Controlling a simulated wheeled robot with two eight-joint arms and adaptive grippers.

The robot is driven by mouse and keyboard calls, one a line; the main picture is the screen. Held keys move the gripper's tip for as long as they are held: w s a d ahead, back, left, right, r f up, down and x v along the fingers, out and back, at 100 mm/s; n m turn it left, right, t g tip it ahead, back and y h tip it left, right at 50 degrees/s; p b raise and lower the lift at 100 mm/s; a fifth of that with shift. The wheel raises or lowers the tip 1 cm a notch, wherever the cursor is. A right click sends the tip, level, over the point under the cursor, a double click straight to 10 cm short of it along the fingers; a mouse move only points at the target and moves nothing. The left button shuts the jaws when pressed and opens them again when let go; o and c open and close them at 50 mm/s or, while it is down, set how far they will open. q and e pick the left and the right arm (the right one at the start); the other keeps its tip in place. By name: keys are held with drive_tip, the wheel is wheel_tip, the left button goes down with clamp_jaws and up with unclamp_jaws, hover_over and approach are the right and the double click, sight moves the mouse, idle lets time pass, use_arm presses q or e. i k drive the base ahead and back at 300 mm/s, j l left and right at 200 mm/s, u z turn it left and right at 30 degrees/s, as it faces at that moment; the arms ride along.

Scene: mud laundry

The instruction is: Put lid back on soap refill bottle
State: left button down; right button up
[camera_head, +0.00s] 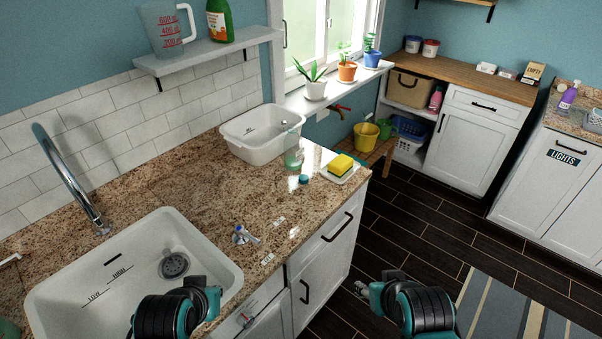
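A translucent pale green bottle (293,158), which looks like the soap refill bottle, stands on the granite counter beside a white basin. A small round teal cap (304,179), likely its lid, lies on the counter just in front of it. My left gripper (208,292) is low in the view over the front right part of the sink, well away from both. My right gripper (372,290) is over the floor, right of the counter front. Both are seen from behind, and neither shows its finger opening clearly. I see nothing held in either.
A pump head (242,236) lies on the counter right of the sink (62,289). A yellow sponge on a white dish (333,179) sits near the counter's right end, right of the cap. The white basin (239,148) stands behind.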

sight(293, 149)
drive_tip(key=u, duration=1.7)
drive_tip(key=l, duration=2.2)
